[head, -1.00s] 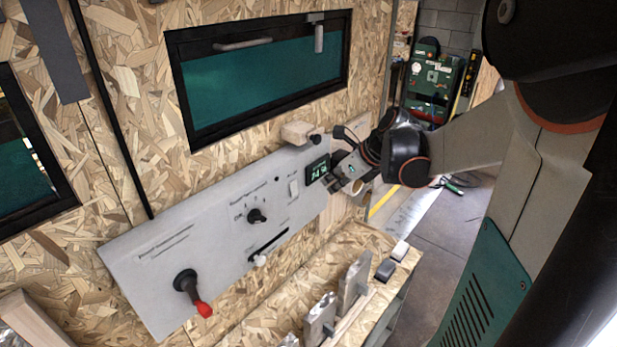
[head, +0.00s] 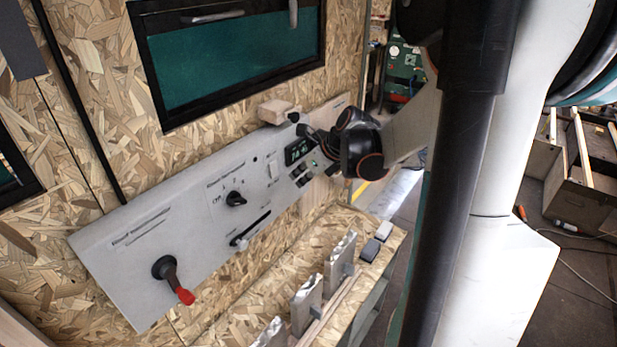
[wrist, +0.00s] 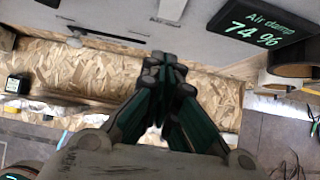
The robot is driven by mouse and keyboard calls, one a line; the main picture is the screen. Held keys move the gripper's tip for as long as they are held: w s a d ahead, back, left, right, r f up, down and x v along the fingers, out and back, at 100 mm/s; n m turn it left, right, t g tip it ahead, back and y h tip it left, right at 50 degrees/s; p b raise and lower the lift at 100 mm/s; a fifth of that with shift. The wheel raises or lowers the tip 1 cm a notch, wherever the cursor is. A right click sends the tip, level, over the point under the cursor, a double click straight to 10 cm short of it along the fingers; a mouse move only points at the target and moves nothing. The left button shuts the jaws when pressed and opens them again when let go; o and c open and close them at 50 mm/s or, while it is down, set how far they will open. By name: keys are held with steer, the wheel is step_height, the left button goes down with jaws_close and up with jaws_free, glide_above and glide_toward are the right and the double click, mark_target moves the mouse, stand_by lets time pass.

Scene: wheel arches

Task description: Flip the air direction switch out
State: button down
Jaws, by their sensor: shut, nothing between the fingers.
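A long grey control panel (head: 200,215) is fixed to the chipboard wall. It carries a red-tipped black lever (head: 175,278), a black rotary knob (head: 235,199), a slot with a pale slider (head: 243,243), a pale rocker switch (head: 272,168) and small dark switches (head: 302,176) under a green-lit display. Their labels are too small to tell which one is the air direction switch. My gripper (wrist: 165,65) is shut and empty in the wrist view, its fingertips near the panel's lower edge. In the head view it is at the panel's right end, its fingertips mostly hidden.
The display (wrist: 255,30) reads "Air damp 74%" in the wrist view. A wooden block (head: 279,111) sits on the panel's upper edge. A chipboard bench below holds upright metal plates (head: 306,300) and two small blocks (head: 371,249).

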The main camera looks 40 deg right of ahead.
mark_target(284, 176)
steer(key=w, duration=0.1)
steer(key=w+a+f, duration=0.1)
steer(key=w, duration=0.1)
steer(key=w+f, duration=0.1)
steer(key=w, duration=0.1)
steer(key=shift+w+a+f, duration=0.15)
steer(key=shift+a+f, duration=0.05)
steer(key=shift+b, duration=0.3)
steer(key=shift+w+a+f+b, duration=0.15)
steer(key=shift+w+b, duration=0.15)
steer(key=shift+b, duration=0.15)
